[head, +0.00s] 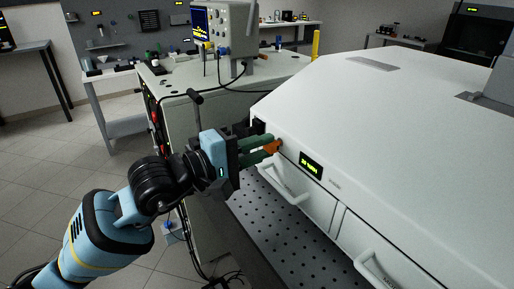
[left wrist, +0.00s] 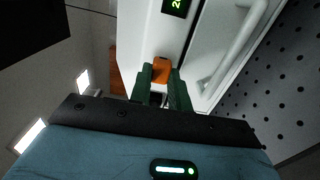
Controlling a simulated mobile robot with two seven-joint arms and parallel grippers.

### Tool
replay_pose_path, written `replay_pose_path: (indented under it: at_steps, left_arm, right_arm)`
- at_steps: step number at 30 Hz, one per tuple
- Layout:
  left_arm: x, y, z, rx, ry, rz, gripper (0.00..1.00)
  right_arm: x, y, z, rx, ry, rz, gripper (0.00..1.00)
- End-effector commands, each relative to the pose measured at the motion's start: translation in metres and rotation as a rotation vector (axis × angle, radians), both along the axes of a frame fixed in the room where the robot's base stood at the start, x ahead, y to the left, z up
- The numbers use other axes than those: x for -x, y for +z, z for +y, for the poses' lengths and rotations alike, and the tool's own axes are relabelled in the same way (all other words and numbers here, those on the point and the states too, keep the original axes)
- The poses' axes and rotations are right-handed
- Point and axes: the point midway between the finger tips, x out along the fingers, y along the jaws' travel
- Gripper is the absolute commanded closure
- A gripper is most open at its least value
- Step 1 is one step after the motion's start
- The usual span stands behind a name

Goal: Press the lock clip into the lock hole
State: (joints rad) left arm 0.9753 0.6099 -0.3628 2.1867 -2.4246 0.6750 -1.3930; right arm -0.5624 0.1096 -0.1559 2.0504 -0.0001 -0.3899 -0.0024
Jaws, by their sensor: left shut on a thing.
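My left gripper (head: 270,148) is shut on an orange lock clip (head: 273,146), held between its green fingertips. In the left wrist view the left gripper (left wrist: 162,88) has the orange clip (left wrist: 162,70) at the tips of its fingers. The clip is right against or very close to the front face of the white cabinet, left of its green-lit display (head: 311,166). I cannot tell whether the clip touches the face. The lock hole cannot be made out and may be hidden behind the clip. My right gripper is not in view.
The white cabinet (head: 390,110) fills the right side, with drawer handles (head: 283,184) below the display. A perforated metal table (head: 262,208) runs beneath it. A cart (head: 215,80) carrying an oscilloscope (head: 231,28) stands behind my arm. Open tiled floor (head: 40,160) lies to the left.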

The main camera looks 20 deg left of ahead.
Motion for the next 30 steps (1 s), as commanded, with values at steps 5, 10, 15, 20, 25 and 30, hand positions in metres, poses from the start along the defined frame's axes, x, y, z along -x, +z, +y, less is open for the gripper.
replay_pose_path:
  at_steps: [5,10,15,20,25,30]
  left_arm:
    - [-0.0045,0.0006,-0.0022,0.001,0.002,-0.001,1.00]
    - [-0.0078,0.0007,-0.0048,0.001,0.002,-0.002,1.00]
    - [-0.0095,0.0006,-0.0058,0.001,0.003,-0.002,0.71]
    - [-0.0091,0.0004,-0.0059,0.001,0.002,-0.001,0.56]
    - [-0.0089,0.0002,-0.0060,0.001,0.002,-0.001,0.56]
    - [-0.0034,-0.0010,-0.0007,-0.001,0.003,0.000,0.56]
  right_arm:
    - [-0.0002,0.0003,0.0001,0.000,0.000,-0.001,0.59]
    - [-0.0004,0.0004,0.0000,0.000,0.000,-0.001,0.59]
    - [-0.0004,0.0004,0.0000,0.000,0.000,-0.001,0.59]
    - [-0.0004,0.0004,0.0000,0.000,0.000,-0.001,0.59]
    - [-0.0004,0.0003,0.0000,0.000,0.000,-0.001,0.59]
    - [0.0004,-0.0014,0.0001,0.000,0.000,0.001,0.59]
